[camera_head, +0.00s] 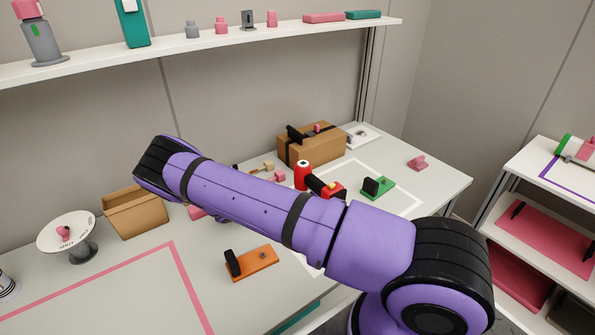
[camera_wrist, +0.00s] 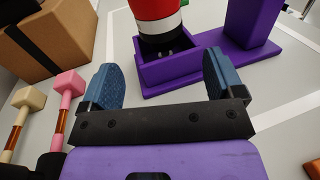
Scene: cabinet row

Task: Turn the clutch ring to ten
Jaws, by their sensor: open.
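In the wrist view a red body with a white band (camera_wrist: 160,24) stands upright, its dark lower end inside an open purple box-shaped holder (camera_wrist: 180,82). A purple post (camera_wrist: 247,22) rises beside it on the same base. My gripper (camera_wrist: 161,78) is open, its two blue pads apart in front of the holder and touching nothing visible. In the head view a red and black tool-like thing (camera_head: 303,174) shows just behind my purple arm, which hides my gripper. I cannot make out the clutch ring or its numbers.
A cardboard box with a black strap (camera_head: 310,145) stands behind, and also shows in the wrist view (camera_wrist: 45,35). Cream and pink mallets (camera_wrist: 68,85) lie left of my gripper. A green block (camera_head: 378,187), an orange block (camera_head: 252,262) and a round dial (camera_head: 66,232) stand nearby.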

